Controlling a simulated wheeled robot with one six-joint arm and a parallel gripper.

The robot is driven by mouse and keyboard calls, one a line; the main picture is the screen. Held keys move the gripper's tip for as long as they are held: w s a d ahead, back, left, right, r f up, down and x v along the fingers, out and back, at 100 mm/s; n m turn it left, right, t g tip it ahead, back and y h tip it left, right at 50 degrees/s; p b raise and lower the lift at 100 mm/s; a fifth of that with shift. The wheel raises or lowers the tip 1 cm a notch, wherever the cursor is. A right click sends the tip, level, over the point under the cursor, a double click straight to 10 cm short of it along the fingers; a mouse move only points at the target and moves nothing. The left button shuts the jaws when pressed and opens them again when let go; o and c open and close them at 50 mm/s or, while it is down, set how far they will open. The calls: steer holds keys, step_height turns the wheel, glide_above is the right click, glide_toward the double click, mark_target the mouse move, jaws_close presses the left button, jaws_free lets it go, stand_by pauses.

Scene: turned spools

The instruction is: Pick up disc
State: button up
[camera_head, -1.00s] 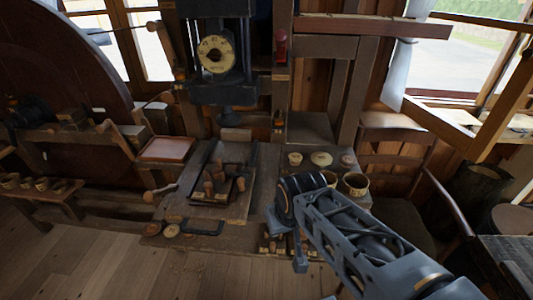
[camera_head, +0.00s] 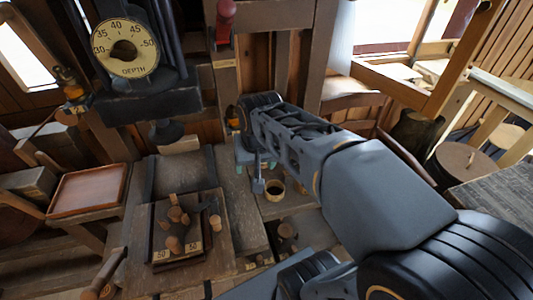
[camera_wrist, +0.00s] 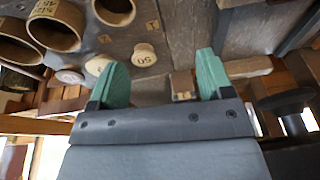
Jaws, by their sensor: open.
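My gripper (camera_wrist: 162,60) is open, with green fingers spread and nothing held between them. In the head view my gripper (camera_head: 258,166) hangs over the right part of the bench, just behind a ring-shaped cup (camera_head: 272,189). In the wrist view a pale round piece marked 50 (camera_wrist: 144,54) lies beyond the fingers, between them and nearer the left one. Another pale round piece (camera_wrist: 98,64) shows behind the left finger, and a pinkish disc (camera_wrist: 70,76) lies farther left. I cannot tell which of these is the disc named.
Hollow wooden cups (camera_wrist: 50,26) stand at the wrist view's upper left. In the head view, a tray (camera_head: 166,254) holds several turned spools beneath a press with a depth dial (camera_head: 126,47). A reddish-brown tray (camera_head: 88,191) is at left. A wooden post rises behind my gripper.

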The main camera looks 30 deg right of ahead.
steer(key=o, duration=0.4)
steer(key=w+d+m, duration=0.1)
steer(key=w, duration=0.1)
steer(key=w+d+r+m+g, duration=0.1)
steer(key=w+d+m, duration=0.1)
steer(key=w, duration=0.1)
steer(key=w+d+r+m, duration=0.1)
steer(key=w+d+m, duration=0.1)
steer(key=w, duration=0.1)
steer(key=shift+w+r+g, duration=0.1)
steer(key=shift+w+g, duration=0.15)
steer(key=shift+g, duration=0.15)
steer(key=shift+c, duration=0.2)
steer(key=w+d+f+m, duration=0.1)
steer(key=f, duration=0.1)
steer(key=w+d+f+m, duration=0.1)
steer(key=f, duration=0.2)
steer(key=w+d+f+m+g, duration=0.1)
steer(key=f, duration=0.1)
steer(key=shift+w+d+f, duration=0.3)
steer(key=shift+w, duration=0.1)
steer(key=shift+f, duration=3)
steer(key=shift+s+f, duration=0.1)
steer(key=shift+f, duration=0.15)
steer(key=shift+c, duration=0.2)
